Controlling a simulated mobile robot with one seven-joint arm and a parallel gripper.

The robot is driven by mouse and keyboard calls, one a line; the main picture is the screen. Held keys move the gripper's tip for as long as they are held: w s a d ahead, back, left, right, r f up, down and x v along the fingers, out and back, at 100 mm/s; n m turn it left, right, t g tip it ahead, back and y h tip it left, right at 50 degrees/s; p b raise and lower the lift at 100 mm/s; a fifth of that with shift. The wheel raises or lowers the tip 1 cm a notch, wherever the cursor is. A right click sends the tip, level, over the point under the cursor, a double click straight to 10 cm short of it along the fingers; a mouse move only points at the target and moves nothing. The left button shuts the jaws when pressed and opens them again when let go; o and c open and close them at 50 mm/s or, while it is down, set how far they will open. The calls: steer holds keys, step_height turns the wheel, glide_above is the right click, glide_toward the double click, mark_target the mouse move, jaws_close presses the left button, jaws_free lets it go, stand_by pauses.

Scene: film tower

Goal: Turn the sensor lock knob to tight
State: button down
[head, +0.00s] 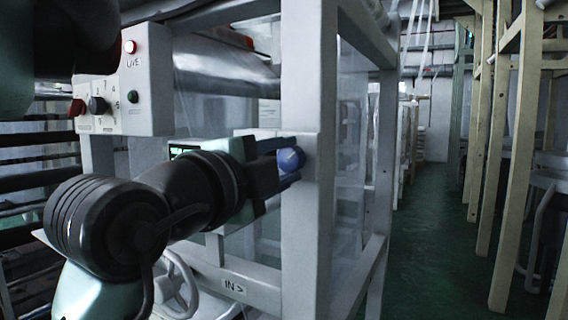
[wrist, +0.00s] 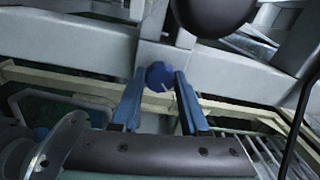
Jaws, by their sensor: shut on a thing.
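The pale mark shows at the knob's lower right there. I see no lettering for tight or loose by the knob.
A control box (head: 124,85) with a lit red lamp, a red switch, a dark selector knob and a green button stands above my arm. A white handwheel (head: 176,285) is below it. The green-floored aisle (head: 432,220) at right is open, with pale posts along its far side.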

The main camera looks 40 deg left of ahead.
steer(key=shift+c, duration=2.1)
jaws_free()
steer(key=b+v, duration=0.1)
steer(key=v, duration=1.2)
steer(key=shift+b, duration=0.3)
steer(key=shift+d, duration=0.1)
steer(key=w+d+r+n+t+h, duration=0.1)
steer(key=w+d+r+n+t, duration=0.25)
steer(key=w+d, duration=0.35)
steer(key=d+r+n+t+h, duration=0.1)
steer(key=d+n+t, duration=0.2)
steer(key=d, duration=0.7)
steer(key=d+r+n+t+h+p, duration=0.1)
steer(key=d+r+n+t+h, duration=0.1)
steer(key=d+n, duration=0.5)
steer(key=d+t, duration=0.1)
steer(key=d, duration=0.2)
steer(key=shift+d, duration=0.15)
